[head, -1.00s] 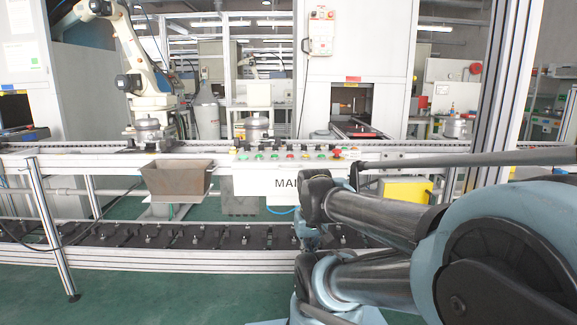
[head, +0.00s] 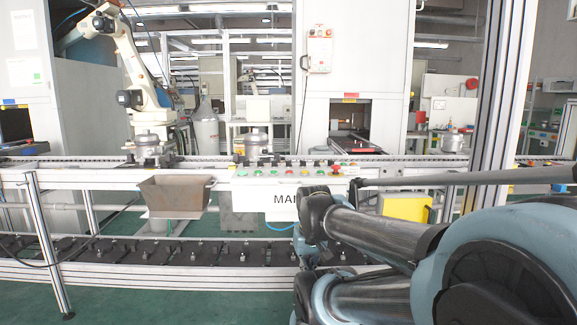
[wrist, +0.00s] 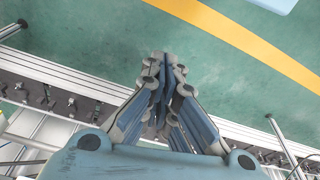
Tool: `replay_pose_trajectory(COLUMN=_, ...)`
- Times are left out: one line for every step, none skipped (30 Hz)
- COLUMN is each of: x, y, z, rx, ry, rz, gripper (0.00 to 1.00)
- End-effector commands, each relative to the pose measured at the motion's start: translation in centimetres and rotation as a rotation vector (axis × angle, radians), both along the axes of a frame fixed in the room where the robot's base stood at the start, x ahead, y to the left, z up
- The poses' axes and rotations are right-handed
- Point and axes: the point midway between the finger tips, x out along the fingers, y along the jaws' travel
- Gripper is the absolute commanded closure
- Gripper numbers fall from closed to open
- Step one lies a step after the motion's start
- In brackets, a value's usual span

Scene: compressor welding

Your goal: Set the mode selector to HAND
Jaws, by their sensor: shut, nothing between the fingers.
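The control panel (head: 262,184) is a white box on the front of the conveyor line in the head view. A row of small coloured buttons (head: 290,172) runs along its top, with a red mushroom button (head: 336,170) at the right end. The mode selector cannot be told apart from the other controls at this size. My arm hides the panel's lower right and part of its "MAN" label. My gripper (wrist: 168,62) is shut and empty in the wrist view, over green floor. The panel does not show in that view.
A brown bin (head: 174,195) hangs left of the panel, and a yellow box (head: 405,206) sits to its right. Metal posts (head: 46,240) stand before the line. Lower rails cross the wrist view beside the gripper. Green floor in front is clear.

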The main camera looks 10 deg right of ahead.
Motion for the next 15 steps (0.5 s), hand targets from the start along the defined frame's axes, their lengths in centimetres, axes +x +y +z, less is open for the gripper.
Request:
replay_pose_trajectory(x=0.0, y=0.0, z=0.0, rx=0.0, ry=0.0, rz=0.0, gripper=1.0)
replay_pose_trajectory(x=0.0, y=0.0, z=0.0, rx=0.0, ry=0.0, rz=0.0, gripper=1.0)
replay_pose_trajectory(x=0.0, y=0.0, z=0.0, rx=0.0, ry=0.0, rz=0.0, gripper=1.0)
replay_pose_trajectory(x=0.0, y=0.0, z=0.0, rx=0.0, ry=0.0, rz=0.0, gripper=1.0)
replay_pose_trajectory(x=0.0, y=0.0, z=0.0, rx=0.0, ry=0.0, rz=0.0, gripper=0.93)
replay_pose_trajectory(x=-0.2, y=0.0, z=0.2, rx=0.0, ry=-0.003, rz=-0.001, gripper=0.84)
replay_pose_trajectory(x=-0.6, y=0.0, z=0.6, rx=0.001, ry=-0.009, rz=-0.002, gripper=0.77)
replay_pose_trajectory(x=-0.6, y=0.0, z=0.9, rx=0.001, ry=-0.01, rz=-0.004, gripper=0.71)
replay_pose_trajectory(x=-0.3, y=0.0, z=1.5, rx=0.002, ry=-0.009, rz=-0.008, gripper=0.67)
replay_pose_trajectory(x=0.0, y=0.0, z=2.0, rx=0.002, ry=-0.008, rz=-0.012, gripper=0.67)
replay_pose_trajectory(x=0.5, y=0.0, z=2.8, rx=0.003, ry=-0.006, rz=-0.018, gripper=0.67)
replay_pose_trajectory(x=1.2, y=0.0, z=3.8, rx=0.005, ry=-0.003, rz=-0.027, gripper=0.67)
replay_pose_trajectory(x=1.8, y=0.0, z=4.8, rx=0.006, ry=0.0, rz=-0.034, gripper=0.67)
replay_pose_trajectory(x=2.5, y=-0.1, z=5.8, rx=0.008, ry=0.003, rz=-0.042, gripper=0.67)
replay_pose_trajectory(x=3.4, y=-0.1, z=7.2, rx=0.009, ry=0.007, rz=-0.055, gripper=0.67)
